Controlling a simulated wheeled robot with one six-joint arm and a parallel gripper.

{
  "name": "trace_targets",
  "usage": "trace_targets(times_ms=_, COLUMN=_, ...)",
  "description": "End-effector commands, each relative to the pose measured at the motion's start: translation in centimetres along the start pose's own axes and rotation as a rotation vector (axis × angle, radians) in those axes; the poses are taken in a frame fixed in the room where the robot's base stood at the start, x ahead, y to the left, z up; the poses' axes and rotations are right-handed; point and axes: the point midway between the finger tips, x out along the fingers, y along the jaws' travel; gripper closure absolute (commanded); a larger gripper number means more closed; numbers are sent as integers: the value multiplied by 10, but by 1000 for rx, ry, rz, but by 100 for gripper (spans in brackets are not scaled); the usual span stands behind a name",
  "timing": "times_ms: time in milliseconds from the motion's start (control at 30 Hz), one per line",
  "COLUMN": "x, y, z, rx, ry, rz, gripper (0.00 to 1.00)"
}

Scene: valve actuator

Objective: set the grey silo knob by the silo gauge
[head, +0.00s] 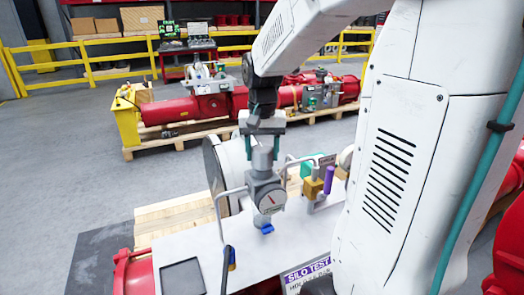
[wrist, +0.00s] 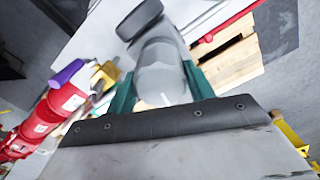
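The grey silo knob (head: 263,160) is a short upright cylinder above the round silo gauge (head: 271,198). The gauge has a pale face and a small red needle slanting from upper left to lower right; its scale is too small to read. My gripper (head: 262,150) points down over the knob, with one teal finger on each side of it. In the wrist view, the knob (wrist: 163,78) fills the space between the fingers (wrist: 160,92), which appear to touch its sides. The dark gauge housing (wrist: 140,18) shows beyond the knob.
A bent grey pipe (head: 220,205) stands left of the gauge. A purple cylinder (head: 329,180) and a brass block (head: 312,188) are close on the right. A white panel (head: 190,250) lies below. Red machinery (head: 190,110) sits on a pallet behind.

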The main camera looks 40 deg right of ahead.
Motion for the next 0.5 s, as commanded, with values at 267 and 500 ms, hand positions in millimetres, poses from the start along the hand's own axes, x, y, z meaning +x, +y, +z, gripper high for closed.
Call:
trace_targets(times_ms=267, x=0, y=0, z=0, rx=-174, ry=1, rz=-1, gripper=70)
trace_targets(times_ms=500, x=-1, y=0, z=0, rx=-243, ry=1, rz=-1, gripper=70)
